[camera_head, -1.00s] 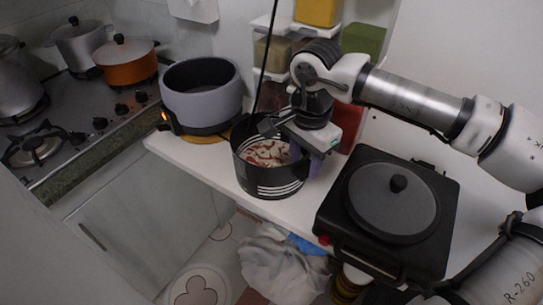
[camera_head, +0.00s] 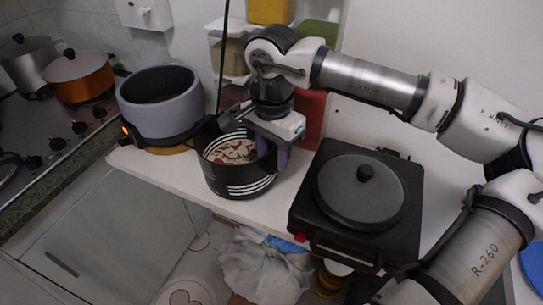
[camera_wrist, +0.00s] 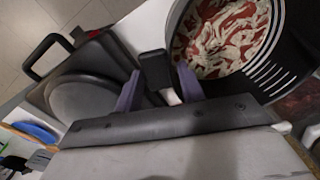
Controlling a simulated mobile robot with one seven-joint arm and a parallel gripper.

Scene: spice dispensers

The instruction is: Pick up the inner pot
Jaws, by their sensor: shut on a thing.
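The inner pot (camera_head: 238,185) is black with white stripes and holds red and white food. It is in front of the grey cooker at the counter's front edge in the head view. I cannot tell whether its base touches the counter. My gripper (camera_head: 281,158) is at the pot's right side. In the wrist view, the pot (camera_wrist: 292,25) is at the top right. The purple fingers of my gripper (camera_wrist: 158,84) are on both sides of a short black handle (camera_wrist: 156,68) beside the pot. The pot's far side and base are hidden there.
The grey round cooker (camera_head: 160,97) stands open at the pot's left. A black appliance with a round lid (camera_head: 357,192) stands close at the right. Spice dispensers (camera_head: 230,50) are on the wall behind. An orange pot (camera_head: 78,78) is on the stove.

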